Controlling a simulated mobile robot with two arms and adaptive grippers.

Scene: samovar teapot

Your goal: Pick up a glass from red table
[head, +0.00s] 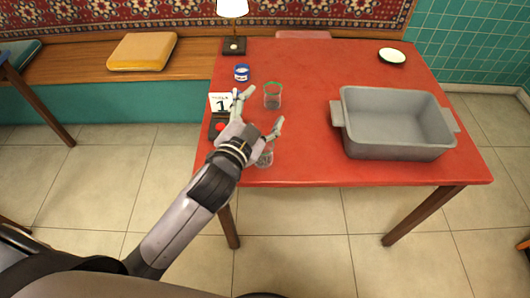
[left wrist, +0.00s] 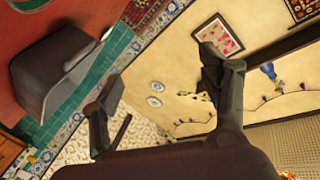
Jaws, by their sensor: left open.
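The red table (head: 320,70) fills the middle of the head view. One clear glass with a green rim (head: 273,95) stands on its left half. A second clear glass (head: 265,157) stands near the front left edge, partly hidden by my left gripper (head: 259,112). The gripper is open, with its fingers spread above the table just in front of the green-rimmed glass. I cannot tell how high it is above the table. In the left wrist view my left gripper (left wrist: 161,62) is open with nothing between its fingers, and neither glass can be made out. My right gripper is not in view.
A large grey tub (head: 395,150) takes up the table's right half. A bench with a yellow cushion (head: 142,51) runs behind.

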